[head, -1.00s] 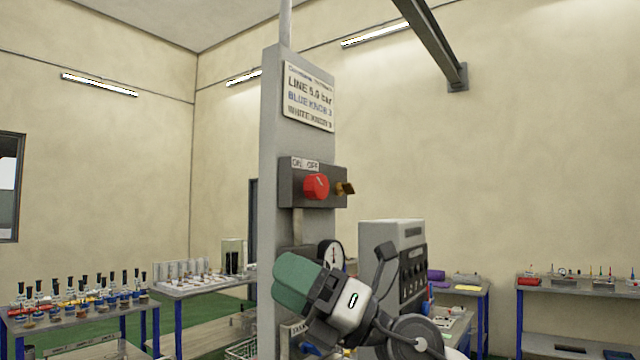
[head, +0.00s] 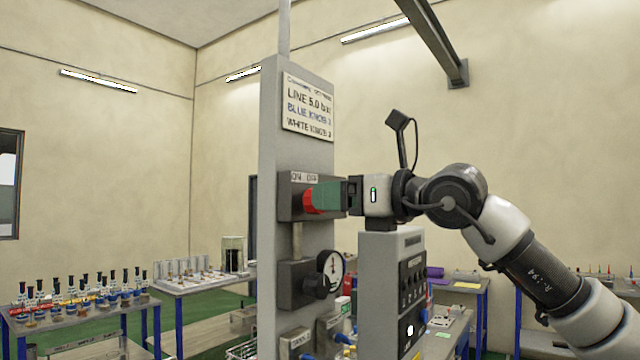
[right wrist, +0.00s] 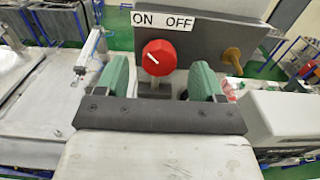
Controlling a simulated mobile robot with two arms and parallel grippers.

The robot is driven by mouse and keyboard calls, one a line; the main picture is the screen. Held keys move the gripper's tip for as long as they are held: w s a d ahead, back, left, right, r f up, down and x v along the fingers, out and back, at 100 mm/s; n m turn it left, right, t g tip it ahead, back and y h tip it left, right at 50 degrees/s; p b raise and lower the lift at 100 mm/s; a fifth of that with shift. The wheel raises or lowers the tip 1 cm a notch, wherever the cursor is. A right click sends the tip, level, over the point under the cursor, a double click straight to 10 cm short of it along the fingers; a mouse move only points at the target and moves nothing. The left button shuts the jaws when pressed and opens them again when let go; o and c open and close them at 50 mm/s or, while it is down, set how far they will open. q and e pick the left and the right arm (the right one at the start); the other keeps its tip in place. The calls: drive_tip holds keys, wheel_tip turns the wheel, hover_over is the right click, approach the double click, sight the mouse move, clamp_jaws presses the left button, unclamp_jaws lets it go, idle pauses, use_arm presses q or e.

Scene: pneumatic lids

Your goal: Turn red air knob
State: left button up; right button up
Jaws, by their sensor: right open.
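The red air knob (head: 309,201) sits on a dark grey box on the grey column, under an ON/OFF label (head: 305,178). In the right wrist view the red knob (right wrist: 159,57) is round, with a white pointer line slanting toward the upper left, on the ON side. My right gripper (head: 322,196) is level in front of the knob, its green fingers overlapping it in the head view. In the right wrist view its two green fingers (right wrist: 160,80) are apart, one on each side of the knob, with gaps to it. My left gripper is out of view.
A brass fitting (right wrist: 232,58) sticks out of the box, right of the knob. Below are a pressure gauge (head: 331,264) with a black knob and a grey cabinet (head: 378,275). A sign (head: 309,106) hangs above. Tables with bottles stand at left.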

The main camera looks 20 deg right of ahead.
drive_tip(key=shift+p+x, duration=0.6)
drive_tip(key=shift+x, duration=1.3)
drive_tip(key=c, duration=0.9)
